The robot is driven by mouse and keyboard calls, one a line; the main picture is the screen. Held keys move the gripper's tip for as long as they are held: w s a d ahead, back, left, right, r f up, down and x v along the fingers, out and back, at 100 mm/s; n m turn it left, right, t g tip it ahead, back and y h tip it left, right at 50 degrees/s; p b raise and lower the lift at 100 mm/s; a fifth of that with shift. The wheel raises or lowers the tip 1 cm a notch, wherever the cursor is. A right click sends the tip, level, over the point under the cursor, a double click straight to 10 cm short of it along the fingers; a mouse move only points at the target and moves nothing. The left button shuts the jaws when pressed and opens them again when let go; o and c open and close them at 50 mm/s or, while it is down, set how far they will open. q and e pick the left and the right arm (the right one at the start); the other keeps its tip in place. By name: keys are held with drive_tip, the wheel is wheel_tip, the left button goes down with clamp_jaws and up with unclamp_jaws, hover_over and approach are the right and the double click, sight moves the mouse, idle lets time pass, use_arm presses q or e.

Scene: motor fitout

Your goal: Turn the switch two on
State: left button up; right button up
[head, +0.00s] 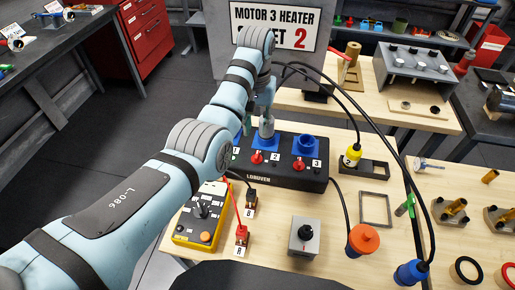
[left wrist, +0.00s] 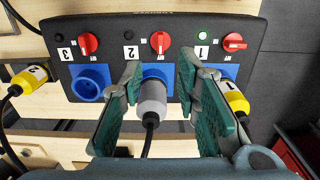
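The black switch box (head: 285,178) has three red knobs over blue sockets. In the left wrist view, knob two (left wrist: 160,42) stands nearly upright beside a dark lamp (left wrist: 129,36). Knob one (left wrist: 233,42) is turned sideways, with its lamp (left wrist: 203,37) lit green. Knob three (left wrist: 88,43) stands upright, with its lamp dark. A grey plug (left wrist: 152,97) sits in the middle socket. My left gripper (left wrist: 160,63) is open, its fingers either side of the grey plug with gaps, below knob two. In the head view my arm hides knob one. My right gripper is not in view.
A yellow plug (left wrist: 237,98) is in socket one; socket three (left wrist: 90,82) is empty. Another yellow plug (head: 353,155) stands right of the box. In front are a yellow control box (head: 203,210), a grey knob box (head: 305,238) and an orange plug (head: 363,240).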

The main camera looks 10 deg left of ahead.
use_arm(q)
hover_over(256, 157)
drive_tip(key=f, duration=0.7)
drive_tip(key=shift+s+f+b, duration=0.1)
drive_tip(key=shift+s+b, duration=0.2)
drive_tip(key=shift+s, duration=0.1)
drive_tip(key=f, duration=0.3)
drive_tip(key=f+b, duration=0.1)
drive_tip(key=f, duration=0.1)
drive_tip(key=shift+w, duration=0.4)
drive_tip(key=shift+f, duration=0.15)
drive_tip(key=shift+s, duration=0.1)
drive_tip(key=shift+r, duration=0.2)
drive_tip(key=shift+c, duration=1)
clamp_jaws()
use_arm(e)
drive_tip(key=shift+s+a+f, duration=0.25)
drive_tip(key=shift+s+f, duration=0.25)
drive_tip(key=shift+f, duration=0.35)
